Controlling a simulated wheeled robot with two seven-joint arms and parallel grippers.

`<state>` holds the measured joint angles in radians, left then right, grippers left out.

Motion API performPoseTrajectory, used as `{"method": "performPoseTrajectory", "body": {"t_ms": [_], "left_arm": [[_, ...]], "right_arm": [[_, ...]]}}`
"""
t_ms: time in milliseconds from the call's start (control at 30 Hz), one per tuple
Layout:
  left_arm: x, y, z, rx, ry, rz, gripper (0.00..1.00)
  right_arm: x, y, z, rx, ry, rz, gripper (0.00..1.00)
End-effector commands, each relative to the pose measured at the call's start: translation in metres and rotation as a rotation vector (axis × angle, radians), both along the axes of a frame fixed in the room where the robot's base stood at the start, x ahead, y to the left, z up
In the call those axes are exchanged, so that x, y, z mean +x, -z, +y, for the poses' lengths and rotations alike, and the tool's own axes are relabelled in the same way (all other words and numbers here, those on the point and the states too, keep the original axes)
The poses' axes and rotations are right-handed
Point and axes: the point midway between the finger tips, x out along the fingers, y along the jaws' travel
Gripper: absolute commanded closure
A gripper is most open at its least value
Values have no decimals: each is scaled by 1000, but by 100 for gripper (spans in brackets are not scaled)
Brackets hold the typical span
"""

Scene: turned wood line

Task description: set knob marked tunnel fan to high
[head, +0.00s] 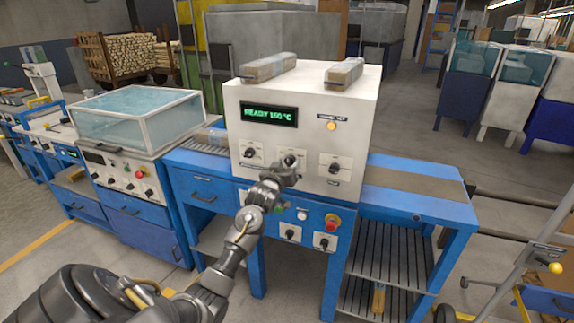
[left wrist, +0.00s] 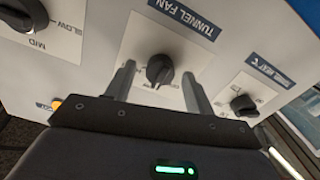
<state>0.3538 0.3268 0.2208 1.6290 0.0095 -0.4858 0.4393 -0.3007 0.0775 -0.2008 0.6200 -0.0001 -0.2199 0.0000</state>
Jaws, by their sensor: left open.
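The tunnel fan knob (left wrist: 160,70) is black, on a white square plate under a blue "TUNNEL FAN" label (left wrist: 182,18), which appears upside down in the left wrist view. My left gripper (left wrist: 159,72) is open, with one finger on each side of this knob; I cannot tell if either touches it. In the head view my left gripper (head: 284,170) reaches the middle of the white machine's front (head: 265,130) and partly covers that knob. The marks around the knob are too hidden or small to read its setting. My right gripper is out of view.
A "SLOW/MID" knob (left wrist: 18,14) and a heat knob (left wrist: 243,104) flank it in the left wrist view. Below, the blue front carries a red stop button (head: 332,223) and more knobs. A display (head: 268,114) reads "READY 150 °C". A conveyor extends on both sides.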

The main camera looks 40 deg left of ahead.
Motion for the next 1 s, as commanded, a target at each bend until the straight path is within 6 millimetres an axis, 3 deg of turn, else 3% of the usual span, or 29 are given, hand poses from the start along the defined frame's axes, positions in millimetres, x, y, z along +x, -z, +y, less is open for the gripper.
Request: {"method": "performPoseTrajectory", "body": {"t_ms": [200, 533, 1000], "left_arm": [[0, 0, 0, 0, 0, 0, 48], [0, 1, 0, 0, 0, 1, 91], [0, 0, 0, 120, 1, 45, 91]], "right_arm": [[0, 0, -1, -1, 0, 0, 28], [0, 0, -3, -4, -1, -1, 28], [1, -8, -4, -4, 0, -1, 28]]}}
